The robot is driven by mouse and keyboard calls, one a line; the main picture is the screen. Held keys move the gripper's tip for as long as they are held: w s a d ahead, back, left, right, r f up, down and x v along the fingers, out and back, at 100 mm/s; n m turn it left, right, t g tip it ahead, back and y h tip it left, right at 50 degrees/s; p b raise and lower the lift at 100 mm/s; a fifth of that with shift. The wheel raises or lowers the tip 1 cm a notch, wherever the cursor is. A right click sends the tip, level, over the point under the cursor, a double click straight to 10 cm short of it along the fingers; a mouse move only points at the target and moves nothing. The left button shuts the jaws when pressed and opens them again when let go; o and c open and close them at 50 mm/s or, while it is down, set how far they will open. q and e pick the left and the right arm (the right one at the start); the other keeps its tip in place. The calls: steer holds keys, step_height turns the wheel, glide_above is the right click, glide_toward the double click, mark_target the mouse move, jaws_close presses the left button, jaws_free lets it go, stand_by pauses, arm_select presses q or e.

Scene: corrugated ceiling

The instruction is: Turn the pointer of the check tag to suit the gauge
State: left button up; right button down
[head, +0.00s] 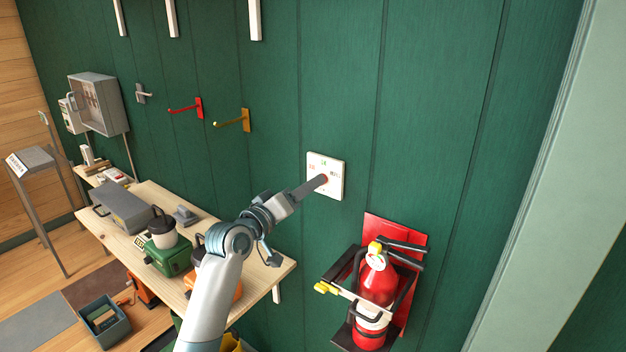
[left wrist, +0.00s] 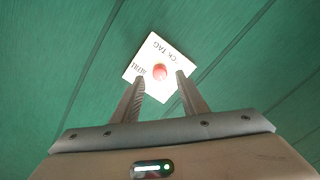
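The check tag (head: 338,186) is a white square plate on the green wall, with small green, red and dark marks. In the left wrist view the tag (left wrist: 150,51) appears tilted and partly hidden by a finger, with a red pointer knob (left wrist: 159,72) at its middle. My left gripper (head: 320,181) reaches the tag. In the left wrist view its two fingers (left wrist: 160,77) are apart, one on each side of the knob; I cannot tell if they touch it. The round white gauge (head: 376,261) is on the red fire extinguisher (head: 379,284); its reading is too small to tell. My right gripper is not in view.
The extinguisher stands in a dark bracket with yellow-tipped parts (head: 326,287), below and right of the tag. A wooden bench (head: 262,272) with a green box (head: 168,259) and a grey case (head: 122,209) is at left. Red and yellow hooks stick out of the wall.

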arm_select(q)
steer(key=shift+x, duration=1.3)
jaws_close()
